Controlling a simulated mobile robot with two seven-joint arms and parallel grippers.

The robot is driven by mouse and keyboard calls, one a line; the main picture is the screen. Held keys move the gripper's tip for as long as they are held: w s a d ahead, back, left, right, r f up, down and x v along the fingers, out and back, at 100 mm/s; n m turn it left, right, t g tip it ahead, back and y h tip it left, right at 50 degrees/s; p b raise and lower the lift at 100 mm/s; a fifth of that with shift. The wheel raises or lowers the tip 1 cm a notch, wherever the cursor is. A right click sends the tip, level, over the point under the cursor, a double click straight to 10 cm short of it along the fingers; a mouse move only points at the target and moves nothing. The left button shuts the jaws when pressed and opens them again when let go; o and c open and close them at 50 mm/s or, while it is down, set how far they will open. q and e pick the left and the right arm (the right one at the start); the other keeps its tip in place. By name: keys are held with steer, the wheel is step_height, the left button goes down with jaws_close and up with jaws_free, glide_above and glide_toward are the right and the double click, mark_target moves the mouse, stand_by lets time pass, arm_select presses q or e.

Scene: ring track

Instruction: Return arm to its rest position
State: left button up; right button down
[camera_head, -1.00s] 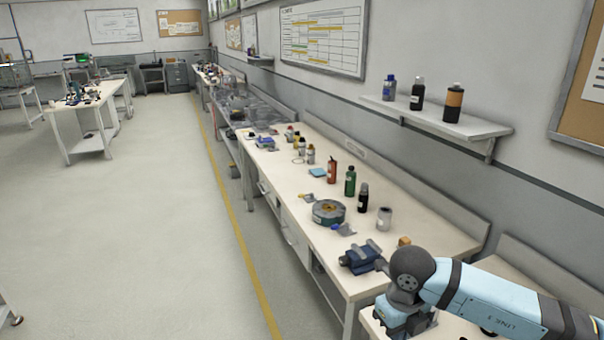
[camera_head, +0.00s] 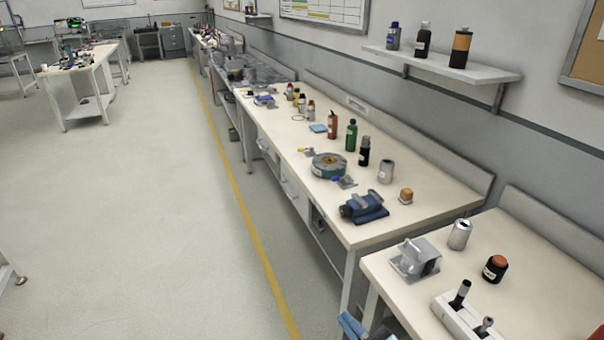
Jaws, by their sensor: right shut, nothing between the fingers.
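My right gripper (camera_head: 354,327) shows only as a small light-blue and dark part at the bottom edge of the head view, low beside the front corner of the near bench. It is shut and holds nothing. Most of my right arm is out of the picture. My left arm and gripper do not show.
The near bench (camera_head: 400,297) bears a grey metal fixture (camera_head: 415,260), a silver can (camera_head: 460,234), a black jar with an orange lid (camera_head: 495,268) and a white block with two upright pegs (camera_head: 466,318). A blue vise (camera_head: 363,208) stands on the bench behind.

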steer(key=s+d+f+m+g+h+b, duration=0.1)
steer(key=s+d+f+m+g+h, duration=0.35)
steer(key=f, duration=0.65)
steer(key=s+d+f+m+g+h+b, duration=0.1)
steer(key=s+d+f+m+h, duration=0.5)
steer(key=f, duration=0.4)
arm_select(q)
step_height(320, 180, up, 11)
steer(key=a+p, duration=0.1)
steer(key=p, duration=1.4)
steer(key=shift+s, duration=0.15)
arm_select(e)
step_height(320, 180, up, 12)
steer(key=s, duration=0.2)
steer(key=shift+s+d+y, duration=0.3)
steer(key=shift+y, duration=0.05)
